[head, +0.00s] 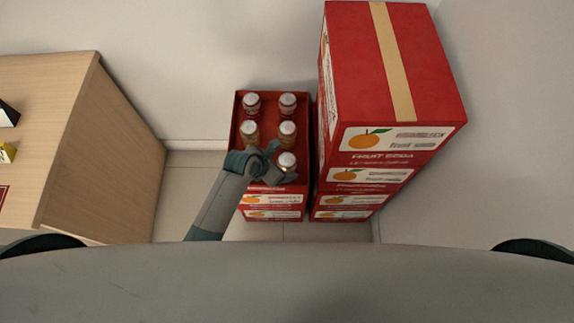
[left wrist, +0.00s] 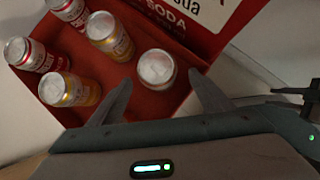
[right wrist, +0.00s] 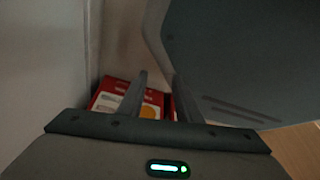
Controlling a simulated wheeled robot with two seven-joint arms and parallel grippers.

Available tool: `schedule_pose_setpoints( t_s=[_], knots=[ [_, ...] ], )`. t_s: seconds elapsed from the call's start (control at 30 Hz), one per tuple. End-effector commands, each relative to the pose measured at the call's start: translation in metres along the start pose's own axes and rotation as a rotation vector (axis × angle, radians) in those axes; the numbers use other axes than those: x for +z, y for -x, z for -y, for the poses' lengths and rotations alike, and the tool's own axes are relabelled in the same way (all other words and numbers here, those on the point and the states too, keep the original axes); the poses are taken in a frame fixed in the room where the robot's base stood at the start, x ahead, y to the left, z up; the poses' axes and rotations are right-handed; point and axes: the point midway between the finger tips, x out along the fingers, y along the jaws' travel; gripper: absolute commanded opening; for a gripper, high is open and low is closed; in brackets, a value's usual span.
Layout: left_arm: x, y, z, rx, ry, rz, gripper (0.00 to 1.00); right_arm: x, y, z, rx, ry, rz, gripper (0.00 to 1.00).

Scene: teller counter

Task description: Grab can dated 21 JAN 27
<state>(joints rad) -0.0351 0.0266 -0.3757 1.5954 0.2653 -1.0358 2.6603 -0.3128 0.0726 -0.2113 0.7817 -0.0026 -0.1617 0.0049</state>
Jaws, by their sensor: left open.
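Several cans with silver tops stand upright in an open red box (head: 236,120); some have red sides, others yellow. My left gripper (head: 270,170) is open over the near end of the box. In the left wrist view, the near can (left wrist: 156,68) sits just ahead of and between the open fingers (left wrist: 160,98), not clasped. It also shows in the head view (head: 287,162), close to the gripper. A yellow can (left wrist: 66,89) and a red can (left wrist: 38,55) stand to its left. No date is readable on any can. My right gripper (right wrist: 158,90) is open and empty.
A taller stack of closed red fruit soda boxes (head: 350,60) stands right beside the open box. A wooden counter (head: 110,150) is at the left. White walls (head: 200,60) close off the back and right. Bare floor (head: 190,190) lies between counter and boxes.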

Motion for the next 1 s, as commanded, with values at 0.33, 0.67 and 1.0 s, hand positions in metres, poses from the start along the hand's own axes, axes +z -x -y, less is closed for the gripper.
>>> schedule_pose_setpoints(
  t_s=[0.33,0.67,1.0],
  knots=[
    [0.000,-0.008,0.000,0.001,0.000,0.001,0.73,0.000,0.000,0.001,-0.001,0.000,-0.002,0.31],
    [0.000,-0.016,-0.001,0.001,0.000,0.000,0.73,0.006,0.001,0.002,-0.002,0.000,0.006,0.31],
    [-0.001,-0.051,-0.003,0.000,-0.001,-0.002,0.73,0.011,0.000,0.002,-0.002,-0.001,0.016,0.31]
  ],
)
